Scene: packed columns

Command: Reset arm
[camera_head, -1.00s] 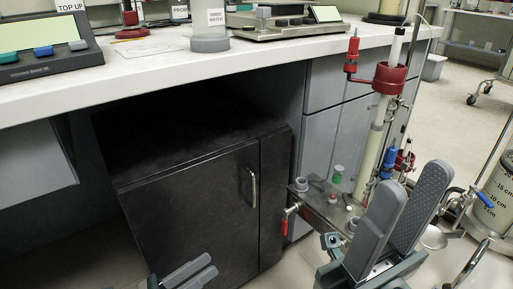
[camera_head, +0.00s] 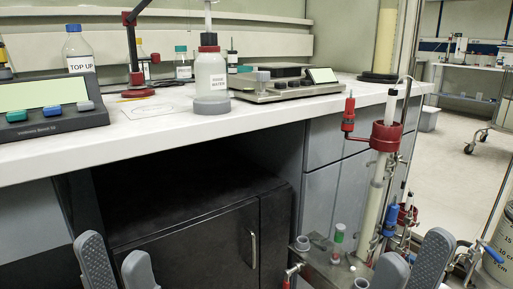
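My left gripper (camera_head: 115,256) shows at the bottom left of the head view, in front of the black cabinet. Its two grey fingers stand apart with nothing between them. My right gripper (camera_head: 414,255) shows at the bottom right, in front of the column stand's lower part. Its two grey fingers are also apart and empty. Only the finger ends of both grippers show; the rest is below the picture edge.
A white bench (camera_head: 260,128) crosses the view, with a keypad device (camera_head: 50,107), a water bottle (camera_head: 211,76) and a scale (camera_head: 285,89) on it. A black cabinet (camera_head: 190,245) stands underneath. A glass column (camera_head: 373,200) with a red collar (camera_head: 385,136) stands at right.

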